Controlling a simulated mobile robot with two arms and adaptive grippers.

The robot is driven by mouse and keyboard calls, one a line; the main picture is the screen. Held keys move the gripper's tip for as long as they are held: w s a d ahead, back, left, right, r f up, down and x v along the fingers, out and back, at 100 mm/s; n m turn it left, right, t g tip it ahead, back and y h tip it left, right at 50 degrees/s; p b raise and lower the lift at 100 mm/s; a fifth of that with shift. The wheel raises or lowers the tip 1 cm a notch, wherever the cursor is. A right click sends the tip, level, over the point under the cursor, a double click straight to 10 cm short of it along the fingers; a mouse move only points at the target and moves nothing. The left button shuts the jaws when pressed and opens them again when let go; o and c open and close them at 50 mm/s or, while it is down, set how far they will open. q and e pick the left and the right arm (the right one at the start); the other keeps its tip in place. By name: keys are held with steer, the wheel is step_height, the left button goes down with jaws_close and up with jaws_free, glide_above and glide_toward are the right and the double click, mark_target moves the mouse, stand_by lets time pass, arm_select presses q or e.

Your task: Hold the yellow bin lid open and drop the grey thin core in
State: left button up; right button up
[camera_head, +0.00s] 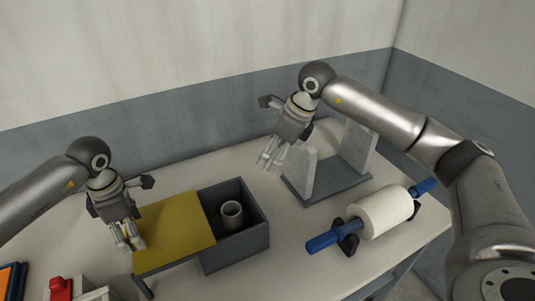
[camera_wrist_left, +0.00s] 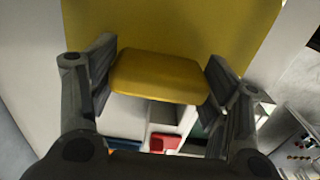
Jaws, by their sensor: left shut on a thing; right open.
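The yellow bin lid (camera_head: 178,228) lies level to the left, covering part of the dark grey bin (camera_head: 240,252) and leaving its right part open. The grey thin core (camera_head: 231,216) stands roughly upright inside that open part. My left gripper (camera_head: 128,246) is shut on the lid's left edge. In the left wrist view, its fingers flank the lid's yellow tab (camera_wrist_left: 160,78). My right gripper (camera_head: 269,162) is open and empty, above and behind the bin's right side, pointing down. The core's lower end is hidden by the bin wall.
A grey stand with two pale uprights (camera_head: 357,148) is at the back right. A white roll (camera_head: 381,212) on a blue rod rests on dark supports at the right. A red item (camera_head: 61,289) and an orange-and-blue one (camera_head: 10,279) lie at the lower left. Table is clear behind the lid.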

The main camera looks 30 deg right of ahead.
mark_target(187, 219)
arm_select(q)
steer(key=shift+w+d+r, duration=0.15)
steer(key=shift+w, duration=0.05)
steer(key=shift+d+b, duration=2.2)
steer(key=shift+d, duration=3.95)
steer(key=o, duration=0.9)
steer(key=shift+d, duration=0.1)
steer(key=o, duration=0.3)
steer(key=shift+s, duration=0.1)
step_height(187, 219, up, 12)
